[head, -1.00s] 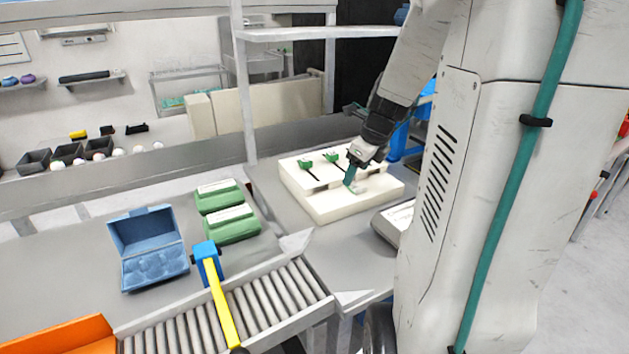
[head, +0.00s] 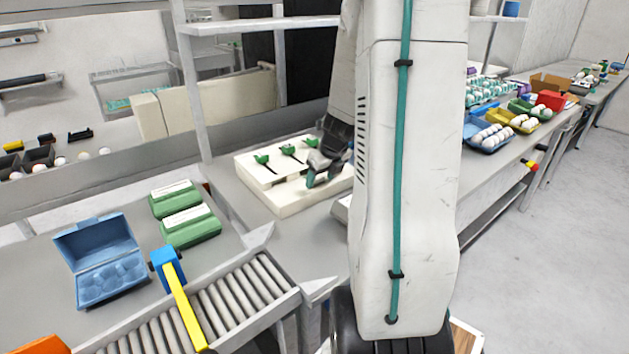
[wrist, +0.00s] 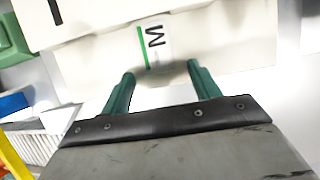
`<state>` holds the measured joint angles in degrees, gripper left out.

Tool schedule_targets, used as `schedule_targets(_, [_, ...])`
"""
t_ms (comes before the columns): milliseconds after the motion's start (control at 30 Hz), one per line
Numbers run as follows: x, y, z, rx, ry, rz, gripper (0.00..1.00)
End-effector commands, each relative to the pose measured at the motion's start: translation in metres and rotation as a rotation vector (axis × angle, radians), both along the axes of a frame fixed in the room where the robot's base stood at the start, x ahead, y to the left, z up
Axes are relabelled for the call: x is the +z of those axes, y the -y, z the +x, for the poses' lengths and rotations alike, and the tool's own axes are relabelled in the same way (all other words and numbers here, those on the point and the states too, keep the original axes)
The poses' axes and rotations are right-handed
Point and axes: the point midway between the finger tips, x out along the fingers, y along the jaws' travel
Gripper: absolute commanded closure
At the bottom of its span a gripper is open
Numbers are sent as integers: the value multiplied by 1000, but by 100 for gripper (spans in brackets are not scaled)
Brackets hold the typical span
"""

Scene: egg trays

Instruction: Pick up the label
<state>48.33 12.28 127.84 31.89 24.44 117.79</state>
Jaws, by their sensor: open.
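The label (wrist: 155,40) shows in the wrist view as a small white piece with a green stripe and a black letter M. It lies on the cream block (head: 290,204), just beyond my fingertips. My gripper (wrist: 160,78) is open, with its two green fingers apart and nothing between them. In the head view my gripper (head: 312,180) is low over the front right part of the block. The label is hidden behind the gripper there.
Several green-headed pieces (head: 288,150) stand in slots in the block. Two green egg cartons (head: 190,226) and an open blue carton (head: 110,285) lie to the left. A roller conveyor (head: 235,305) with a yellow bar (head: 185,310) runs in front.

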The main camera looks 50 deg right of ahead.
Motion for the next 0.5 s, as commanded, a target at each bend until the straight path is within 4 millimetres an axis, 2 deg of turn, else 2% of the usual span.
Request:
schedule_targets(100, [0, 0, 0, 0, 0, 0, 38])
schedule_targets(133, [0, 0, 0, 0, 0, 0, 44])
schedule_targets(233, [1, 0, 0, 1, 0, 0, 72])
schedule_targets(500, [1, 0, 0, 1, 0, 0, 72])
